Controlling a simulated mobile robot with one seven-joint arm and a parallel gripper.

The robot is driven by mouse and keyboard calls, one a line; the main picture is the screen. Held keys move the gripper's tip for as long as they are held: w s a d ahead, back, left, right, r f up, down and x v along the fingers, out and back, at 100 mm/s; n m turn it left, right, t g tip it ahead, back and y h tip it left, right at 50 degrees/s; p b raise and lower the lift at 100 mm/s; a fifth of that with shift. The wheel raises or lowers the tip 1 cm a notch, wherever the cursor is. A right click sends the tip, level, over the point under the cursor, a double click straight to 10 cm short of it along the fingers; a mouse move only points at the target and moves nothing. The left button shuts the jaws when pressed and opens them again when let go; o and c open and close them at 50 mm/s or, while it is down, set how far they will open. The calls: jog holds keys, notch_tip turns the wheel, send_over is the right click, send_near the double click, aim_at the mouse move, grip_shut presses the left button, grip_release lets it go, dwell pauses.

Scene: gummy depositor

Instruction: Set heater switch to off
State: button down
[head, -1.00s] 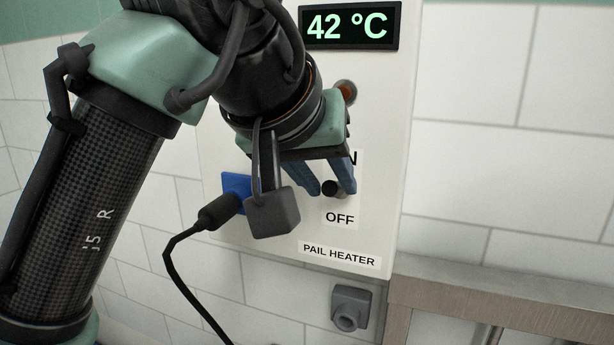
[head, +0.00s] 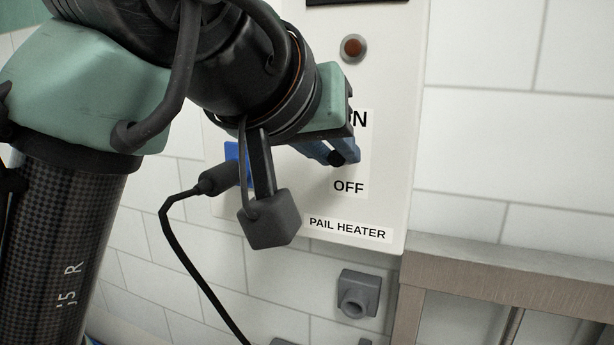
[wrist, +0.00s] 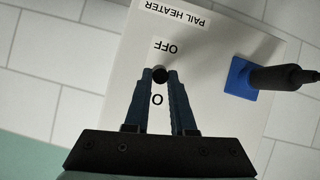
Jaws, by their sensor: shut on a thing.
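The heater switch is a small black knob (head: 337,158) on a white panel (head: 386,205). It lies between the partly covered "ON" label and the "OFF" label (head: 349,187), close above "OFF". My gripper (head: 344,157) is at the switch, its blue fingers shut on the knob. In the wrist view, where the labels are upside down, the knob (wrist: 160,74) shows at the fingertips, just beside "OFF". The fingers hide the lever's base, so its exact tilt is hard to tell.
A round, dull red-brown lamp (head: 353,48) sits above the switch. A black plug (head: 217,180) with a hanging cable is in a blue socket (wrist: 240,78) beside the switch. A grey wall fitting (head: 358,294) is below the panel, and a metal frame (head: 500,267) stands lower right.

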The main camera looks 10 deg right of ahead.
notch_tip(320, 180, down, 4)
jog(key=t+h+b, duration=0.4)
jog(key=t+b, duration=0.1)
jog(key=b, duration=0.7)
jog(key=shift+t+b, duration=0.3)
jog(key=shift+b, duration=0.1)
jog(key=c, duration=0.8)
grip_release()
jog(key=shift+o, duration=0.2)
jog(key=b+v, duration=0.1)
jog(key=v, duration=1.2)
jog(key=shift+f, duration=0.15)
